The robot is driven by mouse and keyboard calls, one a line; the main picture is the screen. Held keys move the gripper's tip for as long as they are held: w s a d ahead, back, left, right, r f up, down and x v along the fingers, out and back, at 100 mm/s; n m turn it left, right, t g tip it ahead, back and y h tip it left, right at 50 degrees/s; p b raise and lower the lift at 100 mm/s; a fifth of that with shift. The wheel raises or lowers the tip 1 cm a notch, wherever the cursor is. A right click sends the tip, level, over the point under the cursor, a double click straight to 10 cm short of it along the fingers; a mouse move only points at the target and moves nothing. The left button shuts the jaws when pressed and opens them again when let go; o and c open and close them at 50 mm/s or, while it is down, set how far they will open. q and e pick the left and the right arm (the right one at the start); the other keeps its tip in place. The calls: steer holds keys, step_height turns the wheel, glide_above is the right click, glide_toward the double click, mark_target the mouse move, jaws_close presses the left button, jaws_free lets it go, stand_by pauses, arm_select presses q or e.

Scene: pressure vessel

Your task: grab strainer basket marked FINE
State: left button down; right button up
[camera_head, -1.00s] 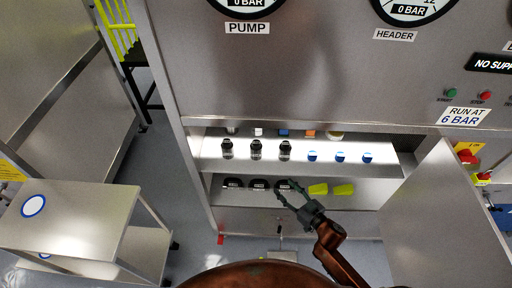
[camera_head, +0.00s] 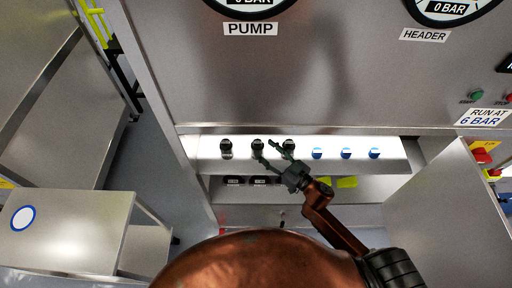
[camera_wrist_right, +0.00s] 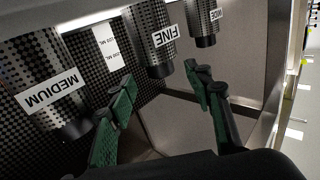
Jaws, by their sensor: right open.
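The strainer basket marked FINE is a dark perforated cylinder with a white label and black end knob. It is the middle one of three in the right wrist view (camera_wrist_right: 150,30), and the middle one on the upper shelf in the head view (camera_head: 258,144). The basket marked MEDIUM (camera_wrist_right: 40,70) is left of it in the wrist view. A third basket (camera_wrist_right: 200,18), its label partly readable, is to the right. My right gripper (camera_head: 265,150) is open and empty. In the wrist view its fingers (camera_wrist_right: 161,76) point toward FINE, one on each side of its knob end. My left gripper is out of view.
Several blue-and-white round items (camera_head: 346,153) stand right of the baskets on the lit shelf (camera_head: 205,150). A lower shelf holds black items (camera_head: 233,181) and yellow-green pieces (camera_head: 347,182), partly behind my arm. An open cabinet door (camera_head: 445,205) stands on the right.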

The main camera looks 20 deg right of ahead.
mark_target(261, 146)
steer(key=x, duration=0.3)
steer(key=shift+w+a+f, duration=0.1)
steer(key=shift+w+f, duration=0.1)
steer(key=shift+w, duration=0.05)
steer(key=shift+x, duration=0.85)
steer(key=c, duration=1.1)
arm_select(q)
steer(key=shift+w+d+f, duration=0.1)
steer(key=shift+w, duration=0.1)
arm_select(e)
steer(key=shift+o, duration=0.2)
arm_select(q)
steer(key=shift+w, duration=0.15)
arm_select(e)
steer(key=shift+r, duration=0.15)
